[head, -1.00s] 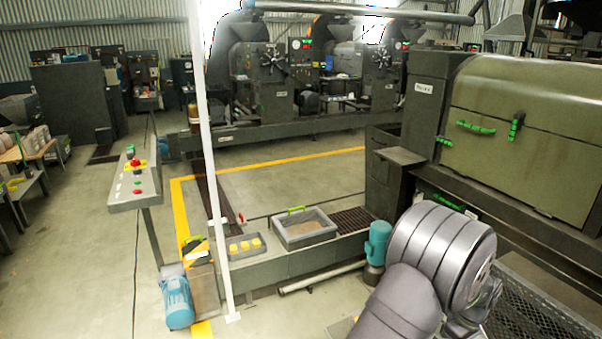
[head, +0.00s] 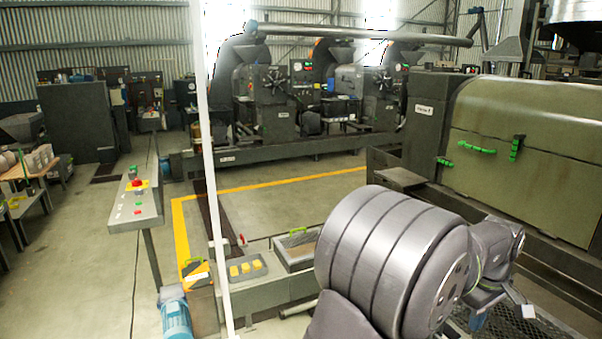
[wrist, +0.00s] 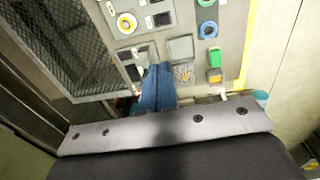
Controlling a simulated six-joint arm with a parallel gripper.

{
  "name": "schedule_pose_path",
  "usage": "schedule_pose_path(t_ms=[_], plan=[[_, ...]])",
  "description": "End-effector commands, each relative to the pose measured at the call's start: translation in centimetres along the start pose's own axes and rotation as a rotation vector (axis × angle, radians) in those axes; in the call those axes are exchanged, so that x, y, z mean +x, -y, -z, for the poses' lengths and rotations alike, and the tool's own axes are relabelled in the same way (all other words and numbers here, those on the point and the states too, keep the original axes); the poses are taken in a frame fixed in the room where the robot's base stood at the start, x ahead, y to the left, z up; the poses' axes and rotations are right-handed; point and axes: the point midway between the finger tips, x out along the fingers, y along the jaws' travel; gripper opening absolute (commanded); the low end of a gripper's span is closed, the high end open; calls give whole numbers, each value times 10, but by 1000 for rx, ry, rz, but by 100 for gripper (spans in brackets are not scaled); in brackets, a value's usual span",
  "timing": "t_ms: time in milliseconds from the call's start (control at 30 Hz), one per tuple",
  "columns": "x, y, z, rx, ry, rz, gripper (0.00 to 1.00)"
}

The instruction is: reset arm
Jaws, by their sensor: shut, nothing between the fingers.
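My gripper (wrist: 158,82) shows in the wrist view as blue fingers close together, shut and empty. It hangs over a light grey surface (wrist: 178,22) with small parts on it; no contact with them can be made out. In the head view my arm fills the lower right, bent with its wrist out to the right. The fingers are hard to make out there, low at the picture's edge.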

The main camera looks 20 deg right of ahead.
Motion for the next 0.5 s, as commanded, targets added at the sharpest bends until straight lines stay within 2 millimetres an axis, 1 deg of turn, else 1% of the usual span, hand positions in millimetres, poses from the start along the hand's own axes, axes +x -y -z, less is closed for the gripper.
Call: schedule_pose_path(t_ms=[33,200,400,500], plan=[[-12,2,0,0,-1,-9,0],[-44,10,-1,1,-1,-27,0],[-71,18,-2,3,0,-41,0],[-79,21,-3,3,0,-44,0]])
